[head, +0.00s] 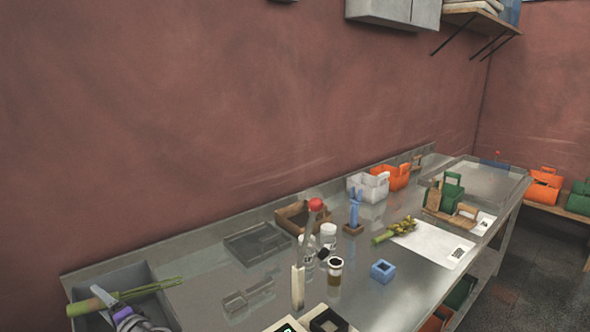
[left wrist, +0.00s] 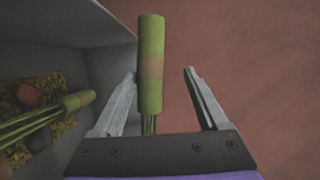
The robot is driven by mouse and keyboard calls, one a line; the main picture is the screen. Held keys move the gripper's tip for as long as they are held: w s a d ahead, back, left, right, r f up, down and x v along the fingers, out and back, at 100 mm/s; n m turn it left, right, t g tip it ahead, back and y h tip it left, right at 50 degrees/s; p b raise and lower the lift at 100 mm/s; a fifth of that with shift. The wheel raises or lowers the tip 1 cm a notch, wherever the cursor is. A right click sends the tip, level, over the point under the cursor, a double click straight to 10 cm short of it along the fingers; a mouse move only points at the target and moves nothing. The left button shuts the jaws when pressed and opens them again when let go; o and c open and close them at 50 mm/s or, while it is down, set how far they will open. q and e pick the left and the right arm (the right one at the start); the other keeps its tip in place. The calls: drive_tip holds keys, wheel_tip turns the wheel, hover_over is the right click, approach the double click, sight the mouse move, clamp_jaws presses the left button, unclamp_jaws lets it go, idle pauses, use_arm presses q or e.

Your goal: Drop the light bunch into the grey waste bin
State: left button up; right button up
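The grey waste bin (head: 101,276) stands at the lower left of the head view, and its inner wall (left wrist: 108,58) fills the left of the left wrist view. My left gripper (head: 121,314) is at the bin. In the wrist view its fingers (left wrist: 163,88) are apart. A green bunch with a tan band (left wrist: 151,67) lies between or just beyond them, with a clear gap to the right finger. It also shows in the head view (head: 90,306), over the bin. Another banded bunch (left wrist: 72,103) lies in the bin on yellowish litter. My right gripper is not in view.
On the steel bench a third bunch (head: 394,231) lies by a white sheet (head: 430,245). The red-brown wall is behind.

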use_arm(q)
wheel_tip(320, 180, up, 10)
drive_tip(key=shift+p, duration=0.45)
